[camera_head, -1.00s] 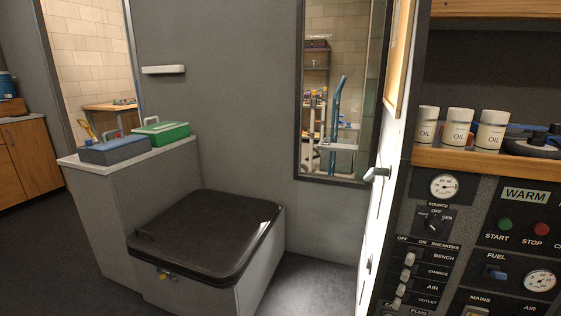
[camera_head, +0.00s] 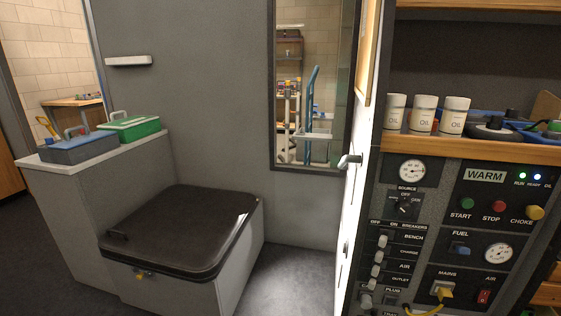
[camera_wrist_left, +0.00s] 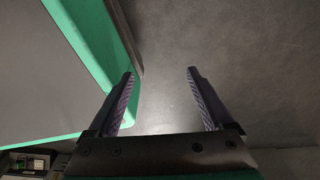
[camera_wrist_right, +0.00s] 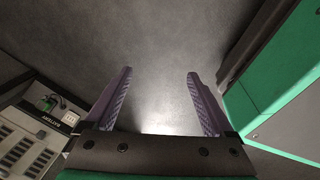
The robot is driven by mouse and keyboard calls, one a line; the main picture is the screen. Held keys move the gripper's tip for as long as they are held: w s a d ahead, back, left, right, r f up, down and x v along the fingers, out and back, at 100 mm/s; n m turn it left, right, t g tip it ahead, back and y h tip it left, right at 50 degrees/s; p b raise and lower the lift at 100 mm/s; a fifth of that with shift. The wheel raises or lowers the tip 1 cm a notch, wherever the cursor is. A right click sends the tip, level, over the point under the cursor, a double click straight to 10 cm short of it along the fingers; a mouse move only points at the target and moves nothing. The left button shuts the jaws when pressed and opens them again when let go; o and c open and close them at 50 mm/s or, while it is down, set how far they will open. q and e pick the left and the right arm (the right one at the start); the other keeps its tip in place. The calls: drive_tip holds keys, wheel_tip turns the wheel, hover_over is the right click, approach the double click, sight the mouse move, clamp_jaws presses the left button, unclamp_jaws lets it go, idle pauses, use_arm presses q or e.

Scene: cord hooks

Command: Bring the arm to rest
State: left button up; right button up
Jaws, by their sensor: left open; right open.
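My left gripper (camera_wrist_left: 160,95) is open and empty in the left wrist view, above bare grey floor. My right gripper (camera_wrist_right: 158,95) is open and empty in the right wrist view, also over grey floor. Neither arm shows in the head view.
A control panel (camera_head: 425,225) with switches and gauges stands at right, below a shelf with several white oil cans (camera_head: 424,114). A low box with a black lid (camera_head: 180,230) stands at the centre left. In the right wrist view a battery unit (camera_wrist_right: 30,135) is at the left.

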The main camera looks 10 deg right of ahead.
drive_tip(key=a+f+y, duration=0.1)
drive_tip(key=a, duration=0.8)
drive_tip(key=s+r+p, duration=0.4)
drive_tip(key=r+p, duration=1)
drive_tip(key=p, duration=0.2)
drive_tip(key=shift+d+r, duration=0.25)
